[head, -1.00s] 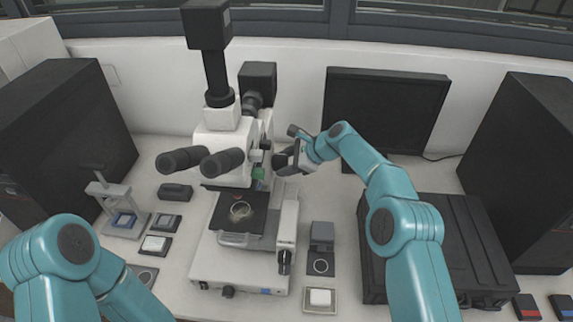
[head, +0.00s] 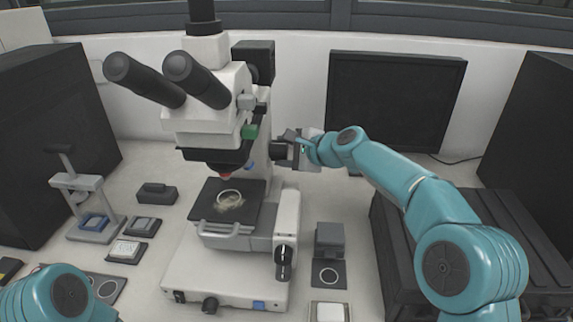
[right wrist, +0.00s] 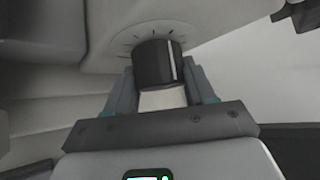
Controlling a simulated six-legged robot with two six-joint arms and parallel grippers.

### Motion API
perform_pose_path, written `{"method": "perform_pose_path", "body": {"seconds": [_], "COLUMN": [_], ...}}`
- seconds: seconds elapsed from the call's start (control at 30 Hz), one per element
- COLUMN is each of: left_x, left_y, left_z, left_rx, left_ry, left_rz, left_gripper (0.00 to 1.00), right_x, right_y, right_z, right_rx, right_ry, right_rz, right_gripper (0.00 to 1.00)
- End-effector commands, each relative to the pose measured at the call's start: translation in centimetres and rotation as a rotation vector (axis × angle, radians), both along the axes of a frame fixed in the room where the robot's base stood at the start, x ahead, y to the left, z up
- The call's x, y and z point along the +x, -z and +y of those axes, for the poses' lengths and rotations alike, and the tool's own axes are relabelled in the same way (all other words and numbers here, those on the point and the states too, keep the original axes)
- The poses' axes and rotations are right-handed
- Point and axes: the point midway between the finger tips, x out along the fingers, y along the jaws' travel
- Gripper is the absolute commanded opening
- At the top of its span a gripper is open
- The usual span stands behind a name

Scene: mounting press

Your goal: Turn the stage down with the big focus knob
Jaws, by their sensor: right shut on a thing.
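The microscope (head: 215,105) stands in the middle of the bench. Its black stage (head: 197,206) carries a round ring-like piece (head: 229,198) and sits apart below the objective. My right gripper (head: 287,151) is at the right side of the microscope's upright. In the right wrist view it (right wrist: 160,80) is shut on a black knob (right wrist: 155,62) with a white line, with tick marks on the pale housing around it. Another black knob (head: 284,256) shows low on the base's right side, clear of my gripper. My left gripper is out of view.
A grey block (head: 329,236) on a dark pad and a white tray (head: 330,310) stand right of the base. A black case (head: 495,240) lies under my right arm. A small press (head: 80,190) stands at left. A dark monitor (head: 395,100) is behind.

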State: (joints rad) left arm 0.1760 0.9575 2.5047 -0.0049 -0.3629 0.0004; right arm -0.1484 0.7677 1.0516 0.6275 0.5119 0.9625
Motion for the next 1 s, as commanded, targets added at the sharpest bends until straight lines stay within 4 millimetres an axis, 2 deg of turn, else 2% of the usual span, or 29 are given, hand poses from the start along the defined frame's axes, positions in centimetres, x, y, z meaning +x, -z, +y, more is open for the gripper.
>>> {"method": "perform_pose_path", "body": {"seconds": [0.1,0.5,0.53,0.6,1.0], "left_x": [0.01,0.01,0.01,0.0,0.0], "left_y": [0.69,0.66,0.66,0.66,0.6], "left_z": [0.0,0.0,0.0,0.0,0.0], "left_rx": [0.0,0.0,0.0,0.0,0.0], "left_ry": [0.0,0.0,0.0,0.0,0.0], "left_rz": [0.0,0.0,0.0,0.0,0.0], "left_gripper": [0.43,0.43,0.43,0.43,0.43], "right_x": [-0.07,-0.07,-0.07,-0.07,-0.06], "right_y": [0.07,-0.14,-0.15,-0.14,-0.16], "right_z": [0.36,0.36,0.37,0.36,0.05], "right_rx": [0.0,0.0,0.0,-0.001,-0.003], "right_ry": [-0.003,-0.003,-0.003,-0.003,-0.001], "right_rz": [-0.015,-0.02,-0.02,-0.021,-0.02], "right_gripper": [0.23,0.23,0.6,0.79,0.79]}}
